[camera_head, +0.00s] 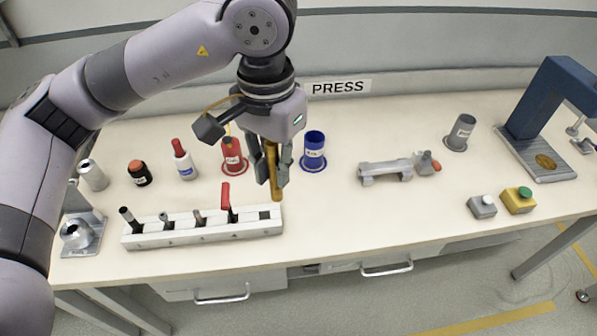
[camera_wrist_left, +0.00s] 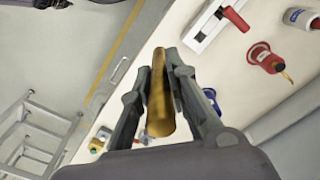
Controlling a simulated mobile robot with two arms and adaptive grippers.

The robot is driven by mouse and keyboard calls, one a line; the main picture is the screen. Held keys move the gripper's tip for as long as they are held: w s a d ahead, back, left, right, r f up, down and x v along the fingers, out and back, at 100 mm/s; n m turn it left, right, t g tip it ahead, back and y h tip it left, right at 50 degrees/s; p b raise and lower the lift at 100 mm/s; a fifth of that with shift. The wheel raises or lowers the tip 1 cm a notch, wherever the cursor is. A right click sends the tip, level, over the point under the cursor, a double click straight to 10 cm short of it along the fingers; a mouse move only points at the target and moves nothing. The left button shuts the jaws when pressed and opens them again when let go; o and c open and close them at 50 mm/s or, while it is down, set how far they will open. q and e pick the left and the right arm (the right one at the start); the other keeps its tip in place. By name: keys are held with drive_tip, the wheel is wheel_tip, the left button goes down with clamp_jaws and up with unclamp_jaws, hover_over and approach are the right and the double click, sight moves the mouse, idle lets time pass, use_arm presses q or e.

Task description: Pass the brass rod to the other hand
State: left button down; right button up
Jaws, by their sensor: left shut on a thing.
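The brass rod (camera_head: 274,172) is held upright in my left gripper (camera_head: 270,165), above the bench near the right end of the slotted rack. The left wrist view shows the rod (camera_wrist_left: 160,105) between the two dark fingers of the left gripper (camera_wrist_left: 165,80). The fingers are shut on it. The rod's lower end hangs below the fingertips, near the rack's right end in the picture. My right gripper is not in view.
The white rack (camera_head: 258,229) holds several tools, one with a red handle (camera_head: 226,196). Red (camera_head: 232,155) and blue (camera_head: 314,150) cups stand behind. A grey fixture (camera_head: 385,171) lies right of centre; a blue press (camera_head: 548,105) stands far right. Bench between is mostly clear.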

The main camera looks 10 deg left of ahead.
use_arm(q)
drive_tip(key=w+d+r+n, duration=0.1)
drive_tip(key=w+d+n, duration=0.5)
drive_tip(key=w+d, duration=0.1)
drive_tip(key=shift+d+r, duration=0.35)
drive_tip(key=shift+d, duration=0.55)
drive_tip(key=shift+a, duration=0.1)
drive_tip(key=s+a+f, duration=0.5)
drive_tip(key=a+f, duration=0.2)
drive_tip(key=a, duration=0.2)
drive_tip(key=s+a+f+m, duration=0.1)
drive_tip(key=s+a+f, duration=0.4)
drive_tip(key=a+f, duration=0.3)
drive_tip(key=shift+a, duration=0.95)
